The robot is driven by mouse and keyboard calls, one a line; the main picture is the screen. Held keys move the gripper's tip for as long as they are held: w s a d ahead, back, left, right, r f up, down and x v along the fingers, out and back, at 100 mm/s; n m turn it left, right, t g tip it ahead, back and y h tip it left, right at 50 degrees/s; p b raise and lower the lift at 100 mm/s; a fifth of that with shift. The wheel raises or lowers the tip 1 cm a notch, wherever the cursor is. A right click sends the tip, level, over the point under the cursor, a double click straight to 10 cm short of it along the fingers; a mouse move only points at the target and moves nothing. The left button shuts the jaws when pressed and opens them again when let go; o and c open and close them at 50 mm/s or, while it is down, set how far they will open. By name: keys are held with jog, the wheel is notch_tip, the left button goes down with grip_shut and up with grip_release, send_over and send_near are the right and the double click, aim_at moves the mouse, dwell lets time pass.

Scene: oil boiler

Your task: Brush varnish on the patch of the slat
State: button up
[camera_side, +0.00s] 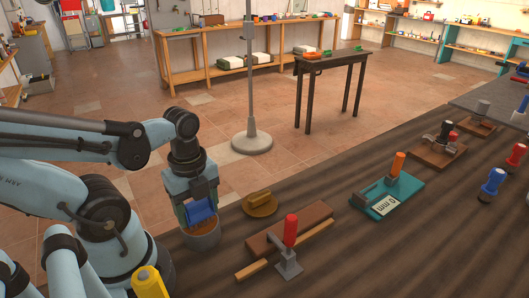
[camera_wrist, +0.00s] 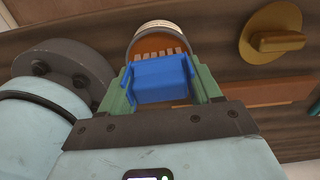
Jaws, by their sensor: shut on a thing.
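My gripper (camera_side: 198,205) is shut on a blue brush (camera_side: 201,212), held over a round pot (camera_side: 203,238) near the bench's left edge. In the wrist view the blue brush (camera_wrist: 160,80) sits between the green fingers, with the pot's pale rim (camera_wrist: 163,27) beyond it and brown inside. How deep the brush reaches is hard to tell. To the right of the pot are a brown board (camera_side: 305,222) and a thin lighter wooden slat (camera_side: 262,266) along its near side. A red-handled clamp (camera_side: 290,240) stands at them. I cannot make out a patch on the slat.
A gold lid-like disc with a raised grip (camera_side: 260,204) lies between pot and board. A teal fixture with an orange handle (camera_side: 390,190) stands farther right, with more clamps (camera_side: 440,145) beyond. The front right of the bench is mostly bare.

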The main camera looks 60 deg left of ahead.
jog(key=shift+r, duration=3.5)
